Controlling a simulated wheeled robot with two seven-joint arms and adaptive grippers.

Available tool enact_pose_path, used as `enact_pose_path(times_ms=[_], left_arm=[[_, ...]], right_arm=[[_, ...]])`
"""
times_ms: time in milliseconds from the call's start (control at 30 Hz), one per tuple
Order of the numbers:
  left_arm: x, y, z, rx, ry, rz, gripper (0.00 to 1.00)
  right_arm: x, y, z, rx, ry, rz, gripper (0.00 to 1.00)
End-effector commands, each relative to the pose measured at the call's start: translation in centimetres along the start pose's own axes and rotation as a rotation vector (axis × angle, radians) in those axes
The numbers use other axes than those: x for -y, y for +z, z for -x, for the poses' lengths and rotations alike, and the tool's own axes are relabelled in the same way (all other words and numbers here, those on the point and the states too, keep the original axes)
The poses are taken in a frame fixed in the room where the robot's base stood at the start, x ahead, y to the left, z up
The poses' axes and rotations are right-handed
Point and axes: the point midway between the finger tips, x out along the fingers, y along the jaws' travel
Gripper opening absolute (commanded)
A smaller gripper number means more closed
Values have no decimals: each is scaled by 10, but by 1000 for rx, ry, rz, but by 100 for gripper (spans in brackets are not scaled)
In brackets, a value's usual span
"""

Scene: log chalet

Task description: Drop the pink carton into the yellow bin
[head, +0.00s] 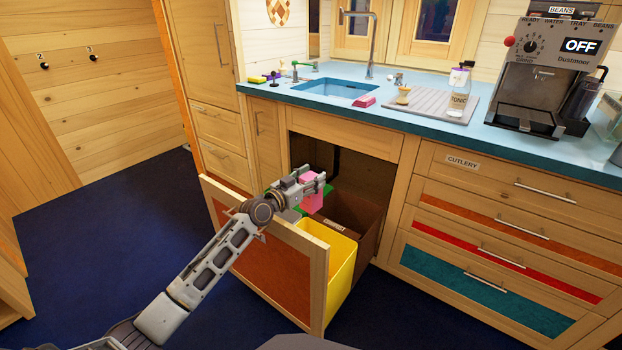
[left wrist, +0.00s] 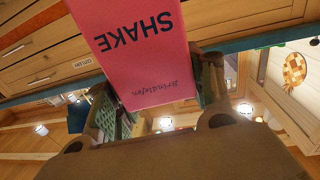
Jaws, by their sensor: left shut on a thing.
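My left gripper (head: 305,187) is shut on the pink carton (head: 313,199) and holds it above the pulled-out bin drawer under the sink. In the left wrist view the carton (left wrist: 135,50) fills the space between the fingers, with the words SHAKE and Brindlefen on its face upside down. The yellow bin (head: 342,264) stands in the open drawer, in front, below and slightly right of the carton. Its inside is partly hidden by the drawer front. My right gripper is not in view.
The drawer front (head: 270,262) stands out from the cabinet, with my left arm reaching across it. A brown bin (head: 372,222) and a green one (head: 328,189) sit behind the yellow bin. The blue counter (head: 420,122) holds a sink, a tonic bottle and a coffee machine.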

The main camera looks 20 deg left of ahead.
Motion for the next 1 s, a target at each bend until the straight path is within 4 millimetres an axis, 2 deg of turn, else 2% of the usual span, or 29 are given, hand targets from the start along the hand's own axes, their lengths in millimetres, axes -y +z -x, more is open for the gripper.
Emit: enact_pose_path(times_ms=[233,267,433,800,1000], left_arm=[[0,0,0,0,0,0,36],[0,0,0,0,0,0,56],[0,0,0,0,0,0,78],[0,-1,0,0,0,0,78],[0,-9,0,-2,1,0,78]], right_arm=[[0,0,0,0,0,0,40],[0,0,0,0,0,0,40],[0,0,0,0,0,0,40],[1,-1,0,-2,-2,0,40],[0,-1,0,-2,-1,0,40]])
